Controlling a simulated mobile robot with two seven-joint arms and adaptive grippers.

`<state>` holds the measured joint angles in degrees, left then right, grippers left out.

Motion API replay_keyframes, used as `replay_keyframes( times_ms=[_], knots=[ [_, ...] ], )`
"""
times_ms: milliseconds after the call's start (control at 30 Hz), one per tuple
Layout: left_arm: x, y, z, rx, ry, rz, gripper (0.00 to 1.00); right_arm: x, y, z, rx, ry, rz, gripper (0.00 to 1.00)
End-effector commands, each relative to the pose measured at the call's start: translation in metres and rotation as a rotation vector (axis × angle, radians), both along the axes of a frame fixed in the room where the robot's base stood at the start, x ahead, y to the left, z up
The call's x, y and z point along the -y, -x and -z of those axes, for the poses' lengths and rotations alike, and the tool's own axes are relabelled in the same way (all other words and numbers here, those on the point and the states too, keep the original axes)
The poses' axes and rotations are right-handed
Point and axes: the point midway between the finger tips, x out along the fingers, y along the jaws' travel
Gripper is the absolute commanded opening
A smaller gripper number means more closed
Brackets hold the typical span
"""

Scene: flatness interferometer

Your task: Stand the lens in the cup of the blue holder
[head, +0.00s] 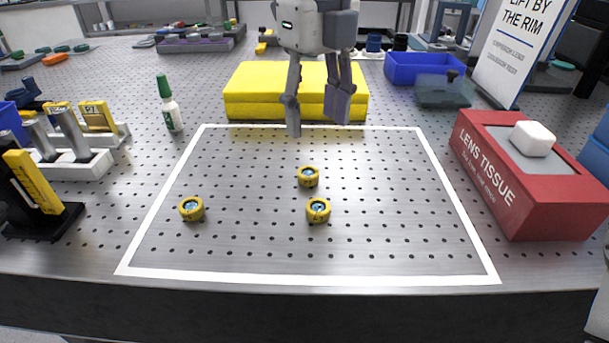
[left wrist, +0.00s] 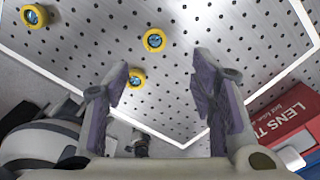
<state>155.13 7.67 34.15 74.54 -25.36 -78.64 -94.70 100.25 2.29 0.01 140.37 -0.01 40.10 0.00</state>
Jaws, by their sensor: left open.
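Three small yellow-rimmed rings with bluish centres, which look like mounted lenses, lie flat inside the white outline: a left one (head: 191,209), a front one (head: 318,210) and a rear one (head: 308,177). Three such rings also show in the left wrist view, one of them (left wrist: 153,40) near the top middle. My left gripper (head: 316,116) is open and empty, pointing down above the back of the outlined area, behind the rings. Its two fingers also show in the left wrist view (left wrist: 163,82). I cannot clearly pick out a blue holder with a cup. My right gripper is not in view.
A yellow block (head: 245,100) lies behind the outline. A red lens tissue box (head: 480,155) stands right, a green-capped bottle (head: 171,112) left. White stands (head: 70,167) with grey cylinders and a black stand (head: 50,222) fill the left edge. A blue bin (head: 410,70) is behind.

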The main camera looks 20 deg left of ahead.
Motion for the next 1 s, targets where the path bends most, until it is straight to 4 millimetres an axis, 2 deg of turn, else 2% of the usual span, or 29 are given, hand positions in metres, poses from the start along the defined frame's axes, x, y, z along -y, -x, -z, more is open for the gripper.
replay_keyframes(
  times_ms=[100, 267, 500, 767, 967, 1000],
  knots=[
    [-0.001, 0.001, 0.024, 0.001, 0.000, -0.001, 0.51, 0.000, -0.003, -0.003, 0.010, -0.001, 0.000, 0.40],
    [-0.002, 0.002, 0.044, 0.002, 0.000, -0.003, 0.51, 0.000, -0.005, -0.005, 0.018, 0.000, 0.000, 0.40],
    [-0.008, 0.004, 0.085, 0.004, 0.000, -0.003, 0.51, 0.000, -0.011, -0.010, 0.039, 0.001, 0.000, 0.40],
    [-0.008, 0.004, 0.091, 0.004, 0.001, -0.004, 0.51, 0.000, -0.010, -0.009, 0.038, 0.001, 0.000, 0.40],
    [-0.008, 0.004, 0.091, 0.004, 0.000, -0.004, 0.06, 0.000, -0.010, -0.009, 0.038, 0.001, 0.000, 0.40],
    [-0.008, 0.004, 0.091, 0.004, 0.000, -0.004, 0.06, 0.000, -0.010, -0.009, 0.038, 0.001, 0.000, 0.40]
  ],
)
